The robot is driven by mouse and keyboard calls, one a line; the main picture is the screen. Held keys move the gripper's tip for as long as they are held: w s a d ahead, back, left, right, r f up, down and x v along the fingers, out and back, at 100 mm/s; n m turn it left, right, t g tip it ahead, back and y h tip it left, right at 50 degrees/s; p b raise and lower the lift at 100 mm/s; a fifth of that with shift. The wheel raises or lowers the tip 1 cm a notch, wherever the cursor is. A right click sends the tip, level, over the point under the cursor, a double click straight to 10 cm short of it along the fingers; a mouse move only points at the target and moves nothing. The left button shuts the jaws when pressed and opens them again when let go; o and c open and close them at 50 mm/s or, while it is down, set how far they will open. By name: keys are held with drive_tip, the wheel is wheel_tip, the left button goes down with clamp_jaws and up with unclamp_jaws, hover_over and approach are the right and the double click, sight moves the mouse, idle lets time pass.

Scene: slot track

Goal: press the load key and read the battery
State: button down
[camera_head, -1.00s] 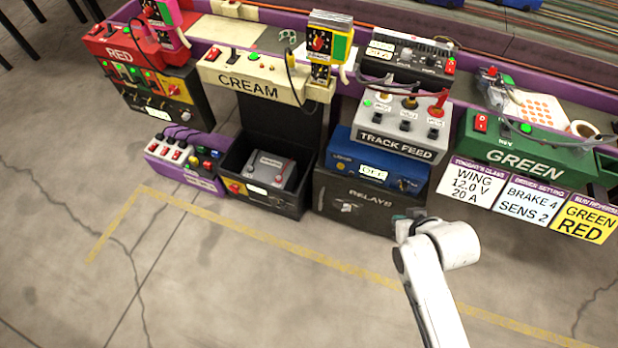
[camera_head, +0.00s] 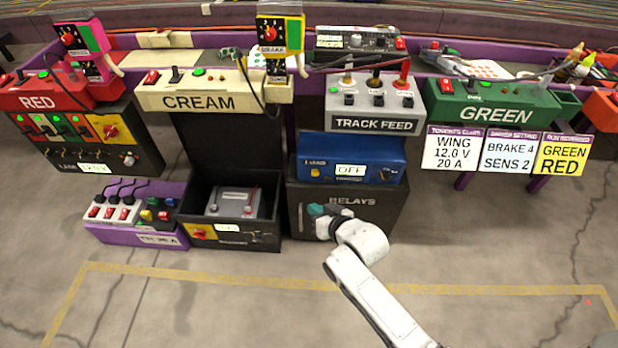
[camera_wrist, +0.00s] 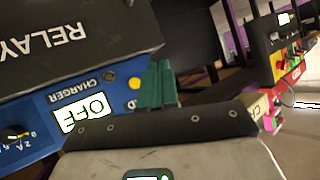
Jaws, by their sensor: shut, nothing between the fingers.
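The grey battery (camera_head: 234,203) with terminals on top sits in an open black box (camera_head: 271,208) under the cream station. The box's front has a yellow panel with a red part (camera_head: 201,231) and a small lit display (camera_head: 228,227), whose text is too small to read. I cannot make out which control is the load key. My gripper (camera_head: 316,210) is shut and empty, its teal fingers in front of the black RELAYS box (camera_head: 382,217), right of the battery box. In the wrist view the teal fingers (camera_wrist: 157,86) overlap the edge of the blue charger (camera_wrist: 62,92).
The blue charger (camera_head: 318,150) reads OFF and stands on the RELAYS box. A purple switch box (camera_head: 107,232) stands left of the battery box. The TRACK FEED unit (camera_head: 400,122) and green station (camera_head: 540,108) are above right. Floor in front is clear.

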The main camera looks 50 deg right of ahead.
sight(315, 173)
drive_tip(key=shift+w+d+b, duration=0.65)
drive_tip(key=shift+w+d, duration=0.25)
drive_tip(key=shift+d, duration=0.25)
drive_tip(key=shift+w+d+b, duration=0.7)
drive_tip(key=shift+w+d, duration=0.2)
drive_tip(key=shift+d, duration=0.3)
drive_tip(key=shift+w+d+b, duration=0.65)
drive_tip(key=shift+w+d, duration=0.25)
drive_tip(key=shift+d, duration=0.25)
drive_tip(key=shift+d, duration=0.15)
drive_tip(key=shift+w+d, duration=0.2)
drive_tip(key=shift+w, duration=0.05)
drive_tip(key=shift+w+d, duration=0.25)
drive_tip(key=shift+d, duration=0.1)
idle(0.4)
drive_tip(key=shift+a, duration=0.1)
drive_tip(key=shift+s+a+p, duration=0.5)
drive_tip(key=shift+s+a, duration=0.05)
drive_tip(key=shift+a, duration=0.05)
idle(0.3)
